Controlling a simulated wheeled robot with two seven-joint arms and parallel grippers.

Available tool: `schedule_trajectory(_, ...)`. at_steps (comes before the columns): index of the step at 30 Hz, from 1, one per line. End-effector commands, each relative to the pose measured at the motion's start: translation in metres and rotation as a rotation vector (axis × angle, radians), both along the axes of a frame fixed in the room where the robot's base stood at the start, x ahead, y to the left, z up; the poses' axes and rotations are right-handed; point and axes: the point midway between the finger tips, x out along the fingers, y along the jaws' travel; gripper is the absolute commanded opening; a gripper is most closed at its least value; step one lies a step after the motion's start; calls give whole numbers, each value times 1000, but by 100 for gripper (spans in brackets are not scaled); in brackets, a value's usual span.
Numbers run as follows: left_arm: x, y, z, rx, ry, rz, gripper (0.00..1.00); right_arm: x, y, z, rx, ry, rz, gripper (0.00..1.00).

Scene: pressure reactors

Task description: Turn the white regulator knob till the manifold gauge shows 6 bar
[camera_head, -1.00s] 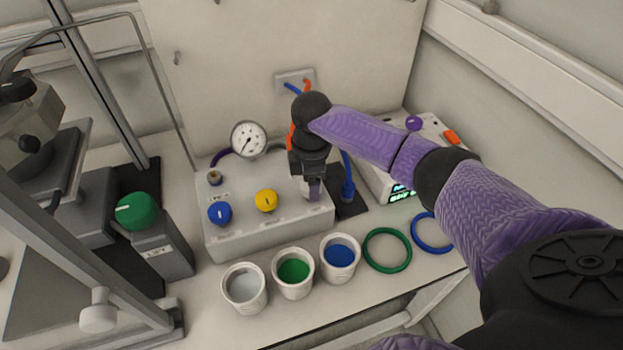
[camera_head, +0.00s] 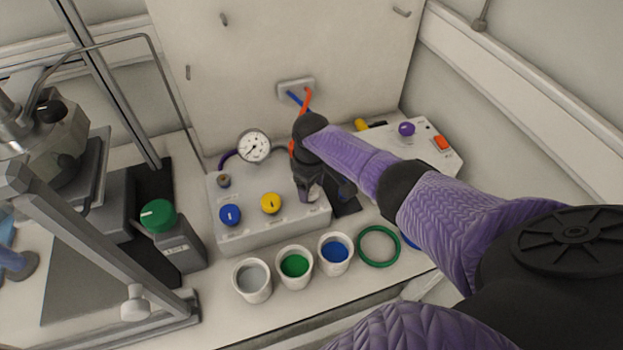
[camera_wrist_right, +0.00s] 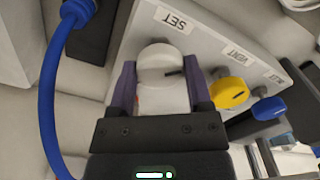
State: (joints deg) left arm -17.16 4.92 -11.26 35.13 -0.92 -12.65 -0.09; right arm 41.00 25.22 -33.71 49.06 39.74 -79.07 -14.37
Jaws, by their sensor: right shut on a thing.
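The white regulator knob (camera_wrist_right: 160,62) is in the right wrist view, beside an upside-down "SET" label, with a dark mark on its face. My right gripper (camera_wrist_right: 161,80) is shut on the knob, a purple finger on either side. In the head view my right gripper (camera_head: 307,197) comes down onto the right end of the grey manifold box (camera_head: 275,236) and mostly hides the knob. The round white manifold gauge (camera_head: 254,146) stands behind the box. Its dark needle points to the lower left; the numbers are too small to read. My left gripper does not show.
A yellow knob (camera_head: 271,203) and a blue knob (camera_head: 230,215) sit left of my gripper on the box. Several cups, including a green-filled one (camera_head: 294,265), stand in front. A green ring (camera_head: 378,247) lies at right. A green-topped block (camera_head: 158,215) stands left.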

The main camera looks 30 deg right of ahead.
Motion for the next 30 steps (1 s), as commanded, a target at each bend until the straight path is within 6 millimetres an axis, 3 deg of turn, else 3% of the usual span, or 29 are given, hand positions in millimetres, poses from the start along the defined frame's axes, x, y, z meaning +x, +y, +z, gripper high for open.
schedule_trajectory(14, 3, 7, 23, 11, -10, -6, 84, 1, 2, 2, 2, -2, -451, 5)
schedule_trajectory(30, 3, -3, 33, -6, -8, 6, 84, 1, 2, 2, 0, -2, -964, 5)
